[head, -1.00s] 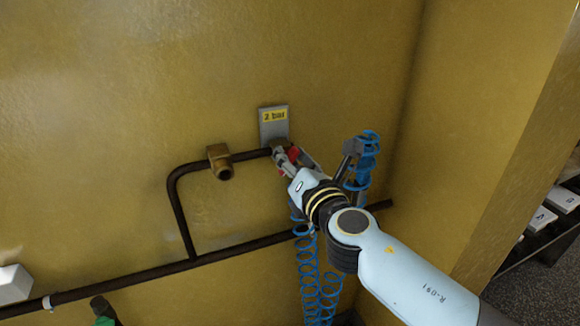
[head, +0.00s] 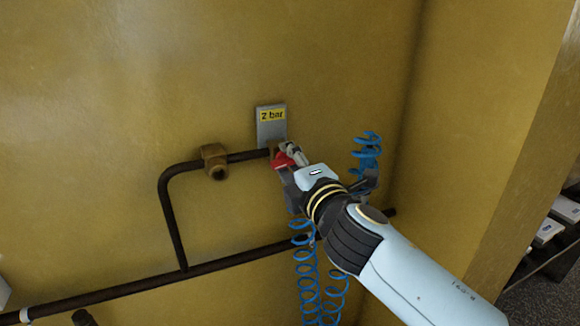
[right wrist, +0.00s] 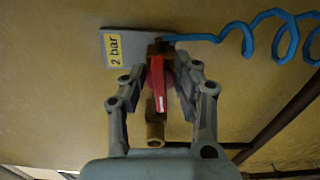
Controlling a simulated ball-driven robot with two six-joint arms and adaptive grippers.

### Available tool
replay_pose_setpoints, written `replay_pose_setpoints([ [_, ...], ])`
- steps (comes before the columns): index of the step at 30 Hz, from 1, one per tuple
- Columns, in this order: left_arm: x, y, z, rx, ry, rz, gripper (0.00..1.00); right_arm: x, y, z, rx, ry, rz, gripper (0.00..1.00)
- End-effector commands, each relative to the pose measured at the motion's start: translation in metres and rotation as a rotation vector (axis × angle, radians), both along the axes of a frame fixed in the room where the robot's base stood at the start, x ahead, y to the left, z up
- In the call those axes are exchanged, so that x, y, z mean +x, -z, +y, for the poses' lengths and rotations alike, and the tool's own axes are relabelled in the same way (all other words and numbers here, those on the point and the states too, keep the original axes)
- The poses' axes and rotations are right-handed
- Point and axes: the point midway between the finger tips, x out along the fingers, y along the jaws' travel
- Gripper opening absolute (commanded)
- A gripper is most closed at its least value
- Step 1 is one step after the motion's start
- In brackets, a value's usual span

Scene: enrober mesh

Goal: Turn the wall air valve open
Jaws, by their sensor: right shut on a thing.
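The wall air valve has a red handle (head: 284,160) on a brass body, below a grey plate (head: 270,128) with a yellow "2 bar" label. My right gripper (head: 290,157) is at the handle. In the right wrist view the red handle (right wrist: 158,85) lies between the two fingers of my right gripper (right wrist: 160,90), which is shut on it. The handle there runs roughly along the brass body (right wrist: 155,128). In the head view the fingers partly cover the valve. My left gripper is not in view.
A dark pipe (head: 170,215) runs along the yellow wall, with a brass fitting (head: 214,161) left of the valve. A coiled blue hose (head: 306,275) hangs below my right wrist, and more blue coil (head: 366,150) shows to its right. A wall corner stands at right.

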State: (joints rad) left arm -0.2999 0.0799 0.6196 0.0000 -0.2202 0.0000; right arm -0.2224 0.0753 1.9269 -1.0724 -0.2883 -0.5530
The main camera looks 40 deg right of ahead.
Motion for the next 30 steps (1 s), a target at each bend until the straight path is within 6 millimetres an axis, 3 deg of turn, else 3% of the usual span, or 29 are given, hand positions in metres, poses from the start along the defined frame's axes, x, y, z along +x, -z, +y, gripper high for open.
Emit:
replay_pose_setpoints([
  [9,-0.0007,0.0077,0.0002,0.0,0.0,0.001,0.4,-0.0001,0.0019,0.0,0.108,0.0,-0.025,0.0],
  [25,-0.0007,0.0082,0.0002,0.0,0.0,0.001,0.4,-0.0001,0.0016,-0.0002,0.125,0.0,-0.028,0.0],
  [26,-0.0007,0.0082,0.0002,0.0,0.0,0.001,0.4,-0.0001,0.0016,-0.0002,0.125,0.0,-0.028,0.33],
  [30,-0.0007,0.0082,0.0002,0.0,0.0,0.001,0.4,-0.0001,0.0014,-0.0001,0.125,0.0,-0.029,0.35],
])
